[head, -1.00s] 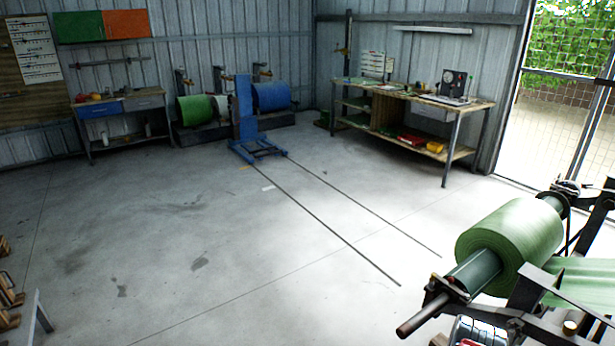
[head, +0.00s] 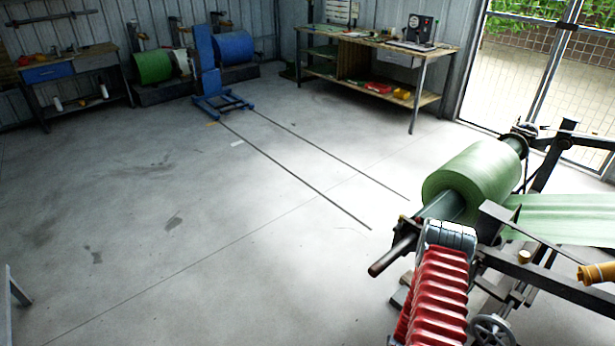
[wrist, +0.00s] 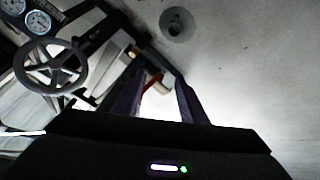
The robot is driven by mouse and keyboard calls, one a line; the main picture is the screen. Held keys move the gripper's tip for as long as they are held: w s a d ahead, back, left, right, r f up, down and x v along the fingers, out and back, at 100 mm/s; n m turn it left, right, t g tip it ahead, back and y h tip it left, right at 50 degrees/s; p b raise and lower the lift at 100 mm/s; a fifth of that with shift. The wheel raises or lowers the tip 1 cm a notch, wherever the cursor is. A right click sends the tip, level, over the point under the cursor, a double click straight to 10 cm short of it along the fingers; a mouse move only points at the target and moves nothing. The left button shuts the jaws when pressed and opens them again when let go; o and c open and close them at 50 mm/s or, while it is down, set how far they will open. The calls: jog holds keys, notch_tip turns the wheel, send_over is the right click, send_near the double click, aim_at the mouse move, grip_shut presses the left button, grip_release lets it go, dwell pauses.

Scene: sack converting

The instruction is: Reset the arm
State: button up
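In the wrist view, my gripper (wrist: 158,74) has its two dark fingers apart, with a gap between them. A small red and tan piece shows in that gap; I cannot tell how far beyond the fingers it is, and nothing is clearly held. In the head view, my arm, with a red ribbed cover and a grey joint, rises from the bottom edge in front of the unwind stand. My gripper cannot be made out there.
A green roll (head: 474,182) sits on a shaft at the right, its green web (head: 565,218) running right. A handwheel (head: 492,331) stands low beside my arm; a handwheel (wrist: 50,65) and gauges (wrist: 38,22) show in the wrist view. Open floor (head: 220,250) lies left.

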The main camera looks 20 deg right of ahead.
jog(key=w+a+r+g+y, duration=0.1)
jog(key=w+a+r+y, duration=0.1)
jog(key=a+r, duration=0.55)
jog(key=w+a+r+y, duration=0.15)
jog(key=a+r, duration=0.25)
jog(key=r, duration=0.7)
jog(key=w+a+r+g+y, duration=0.1)
jog(key=w+a+r+y, duration=0.15)
jog(key=a+r, duration=0.45)
jog(key=s+a+r+n+t, duration=0.1)
jog(key=s+a+r, duration=0.3)
jog(key=r, duration=0.9)
jog(key=s+a+r+n+t, duration=0.2)
jog(key=s+a+r, duration=0.3)
jog(key=r, duration=0.8)
jog(key=s+a+r+n+t, duration=0.1)
jog(key=s+a+r+n, duration=0.2)
jog(key=a+r, duration=0.6)
jog(key=v, duration=0.4)
jog(key=shift+a+r, duration=0.2)
jog(key=shift+a, duration=0.15)
jog(key=shift+w, duration=0.1)
jog(key=shift+c, duration=1)
jog(key=shift+d, duration=0.1)
